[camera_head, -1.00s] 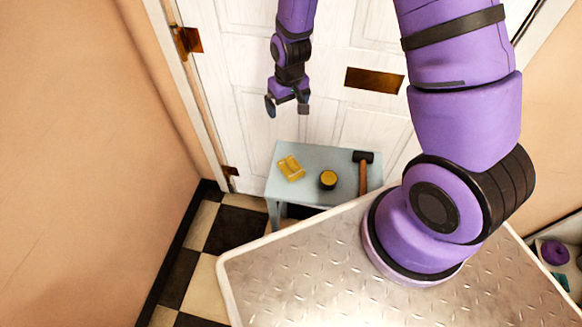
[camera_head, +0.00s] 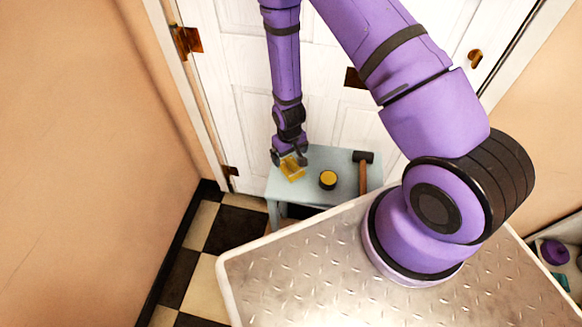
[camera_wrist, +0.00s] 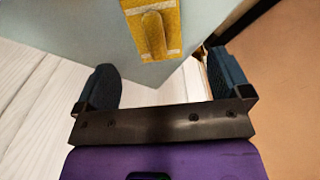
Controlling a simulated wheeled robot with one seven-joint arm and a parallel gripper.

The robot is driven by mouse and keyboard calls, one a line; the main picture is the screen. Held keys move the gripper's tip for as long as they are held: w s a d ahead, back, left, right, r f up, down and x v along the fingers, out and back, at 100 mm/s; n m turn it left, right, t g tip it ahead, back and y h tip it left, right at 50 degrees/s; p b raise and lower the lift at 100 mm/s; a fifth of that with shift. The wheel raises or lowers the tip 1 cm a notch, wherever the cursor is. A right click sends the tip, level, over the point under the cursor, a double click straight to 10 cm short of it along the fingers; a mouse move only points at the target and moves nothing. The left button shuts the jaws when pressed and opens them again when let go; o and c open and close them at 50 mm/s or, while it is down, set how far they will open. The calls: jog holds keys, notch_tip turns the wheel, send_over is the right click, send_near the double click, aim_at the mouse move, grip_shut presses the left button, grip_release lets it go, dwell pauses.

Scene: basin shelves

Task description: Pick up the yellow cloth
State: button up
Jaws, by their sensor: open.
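The yellow cloth (camera_head: 293,170) lies near the left end of a pale blue-grey table (camera_head: 345,193). In the wrist view the yellow cloth (camera_wrist: 153,30) has pale stripes across it and a raised fold along its middle. My gripper (camera_head: 289,157) is open and empty, right at the cloth in the head view, partly covering its far edge. In the wrist view my gripper's fingers (camera_wrist: 163,85) are spread wide, and the cloth lies beyond them, between their lines, not gripped.
A round black tin with a yellow top (camera_head: 328,180) stands right of the cloth. A hammer (camera_head: 363,172) lies at the table's right side. The white door (camera_head: 225,70) rises close behind the table, and a wall (camera_head: 90,120) stands to the left.

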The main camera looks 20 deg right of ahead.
aim_at(290, 162)
jog(key=shift+w+d+f, duration=0.1)
jog(key=shift+f, duration=1.55)
jog(key=shift+w+d+f, duration=0.1)
jog(key=shift+f, duration=1.55)
jog(key=shift+c, duration=0.3)
jog(key=c, duration=1)
jog(key=shift+r, duration=0.1)
jog(key=shift+r, duration=0.9)
jog(key=shift+s+r, duration=0.55)
jog(key=shift+r, duration=0.3)
jog(key=s+r, duration=0.1)
jog(key=s, duration=1.4)
jog(key=shift+r, duration=0.15)
